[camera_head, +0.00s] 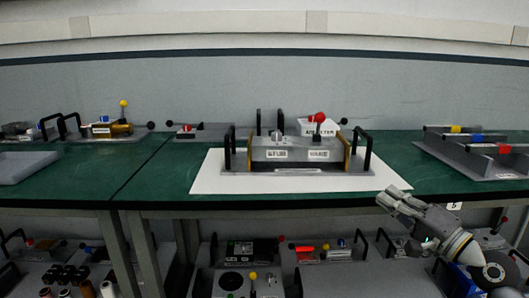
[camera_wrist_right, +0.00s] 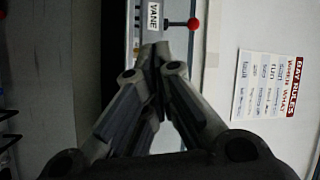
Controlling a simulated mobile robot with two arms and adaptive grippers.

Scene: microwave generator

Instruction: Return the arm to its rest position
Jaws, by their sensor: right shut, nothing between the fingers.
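My right gripper (camera_head: 392,199) is at the lower right in the head view, in front of the green table's front edge and to the right of the white sheet's near corner. In the right wrist view its fingers (camera_wrist_right: 157,48) meet at the tips, shut with nothing between them. My right arm comes in from the lower right corner. My left gripper does not show in the head view.
A grey device (camera_head: 297,151) with black handles and a red-knobbed lever stands on a white sheet (camera_head: 222,184) on the green table (camera_head: 160,176). A rack with coloured bars (camera_head: 466,151) stands at the right. Shelves below hold several devices. In the wrist view, a sign (camera_wrist_right: 263,84) shows.

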